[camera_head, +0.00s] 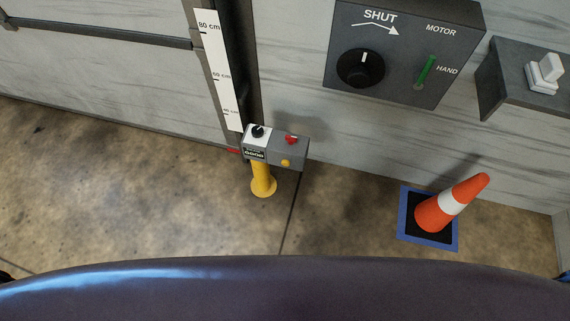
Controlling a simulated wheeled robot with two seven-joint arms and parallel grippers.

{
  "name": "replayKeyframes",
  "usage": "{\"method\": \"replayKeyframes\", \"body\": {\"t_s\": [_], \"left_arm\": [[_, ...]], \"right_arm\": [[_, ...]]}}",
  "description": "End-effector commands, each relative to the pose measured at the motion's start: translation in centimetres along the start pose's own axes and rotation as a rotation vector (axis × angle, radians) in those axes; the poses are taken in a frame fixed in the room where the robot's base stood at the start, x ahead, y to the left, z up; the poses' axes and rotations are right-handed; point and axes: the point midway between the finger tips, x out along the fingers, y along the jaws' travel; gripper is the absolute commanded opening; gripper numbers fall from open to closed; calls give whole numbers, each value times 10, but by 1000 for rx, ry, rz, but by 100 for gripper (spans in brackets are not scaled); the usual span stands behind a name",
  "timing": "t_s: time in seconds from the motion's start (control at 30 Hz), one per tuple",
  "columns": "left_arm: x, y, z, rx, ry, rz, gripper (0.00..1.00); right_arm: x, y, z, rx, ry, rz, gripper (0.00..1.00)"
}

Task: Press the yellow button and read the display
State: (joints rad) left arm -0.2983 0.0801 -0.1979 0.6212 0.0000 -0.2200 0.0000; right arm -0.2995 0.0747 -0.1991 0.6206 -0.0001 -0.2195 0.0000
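The yellow button (285,163) is small and round. It sits on the front of a grey control box (290,150), below a red part (291,140). The small dark display (254,154) is at the left of the box, under a white panel with a black knob (258,131). Its pale characters are too small to read for certain. The box stands on a yellow post (263,180) on the floor near the wall. Neither of my grippers is in view.
A wall panel (400,95) has a dial, a green lever and the words SHUT, MOTOR and HAND. A white switch (545,75) sits on a grey bracket at right. An orange cone (452,203) stands on a blue-edged mat (402,222). A height scale (217,65) is left. Floor at left is clear.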

Motion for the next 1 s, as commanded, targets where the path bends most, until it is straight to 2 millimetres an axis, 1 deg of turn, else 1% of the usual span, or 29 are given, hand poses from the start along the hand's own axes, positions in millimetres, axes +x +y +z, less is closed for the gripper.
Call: {"method": "replayKeyframes", "body": {"t_s": [0.93, 1.0], "left_arm": [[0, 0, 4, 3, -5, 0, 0], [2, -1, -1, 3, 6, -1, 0]], "right_arm": [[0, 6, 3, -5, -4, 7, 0], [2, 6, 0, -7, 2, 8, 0]]}}
